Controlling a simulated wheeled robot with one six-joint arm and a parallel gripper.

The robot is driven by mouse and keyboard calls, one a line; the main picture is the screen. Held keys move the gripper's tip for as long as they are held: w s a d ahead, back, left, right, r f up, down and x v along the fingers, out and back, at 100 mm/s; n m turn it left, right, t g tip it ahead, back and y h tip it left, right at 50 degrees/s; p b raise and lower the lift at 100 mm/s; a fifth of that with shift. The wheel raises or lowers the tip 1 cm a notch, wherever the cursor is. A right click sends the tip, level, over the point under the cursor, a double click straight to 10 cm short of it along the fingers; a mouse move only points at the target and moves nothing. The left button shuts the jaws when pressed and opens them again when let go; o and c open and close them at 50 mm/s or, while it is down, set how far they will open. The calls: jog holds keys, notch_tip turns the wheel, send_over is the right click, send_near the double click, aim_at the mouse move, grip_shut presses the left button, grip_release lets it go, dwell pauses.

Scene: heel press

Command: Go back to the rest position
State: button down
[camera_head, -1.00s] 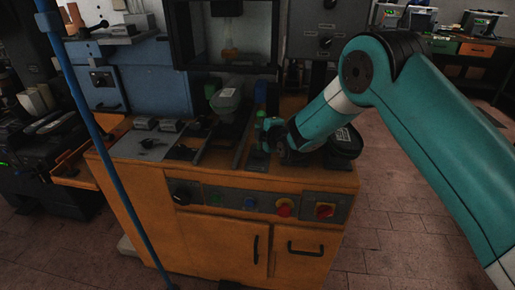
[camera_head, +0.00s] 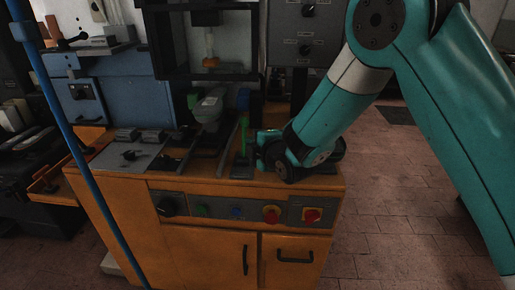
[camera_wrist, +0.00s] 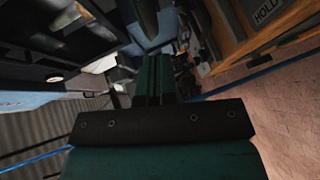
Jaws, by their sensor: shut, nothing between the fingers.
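My gripper (camera_head: 262,150) is shut and empty, low over the right part of the orange machine's top (camera_head: 207,184). A grey rounded part (camera_head: 208,108) is farther left, under the dark press frame.
The machine front carries a dark knob, small buttons, a red button (camera_head: 271,214) and a red switch (camera_head: 312,215). A grey control box (camera_head: 308,40) stands behind my gripper. A blue pole (camera_head: 65,130) crosses the left. Brick floor (camera_head: 385,200) lies open at right.

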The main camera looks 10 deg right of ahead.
jog(key=shift+v, duration=0.9)
jog(key=s+d+r+m+g, duration=0.2)
jog(key=s+r+m+g, duration=0.1)
jog(key=s, duration=0.8)
jog(key=s+d+r+m+g+h, duration=0.1)
jog(key=s+m+g, duration=0.5)
jog(key=s, duration=0.6)
jog(key=s+d+r+m+g, duration=0.3)
jog(key=s+r+m+g, duration=0.1)
jog(key=s, duration=0.8)
jog(key=shift+s+d+r+m+g+h, duration=0.2)
jog(key=shift+d+r+m+g+h, duration=0.15)
jog(key=shift+r+g, duration=0.4)
jog(key=shift+r, duration=0.1)
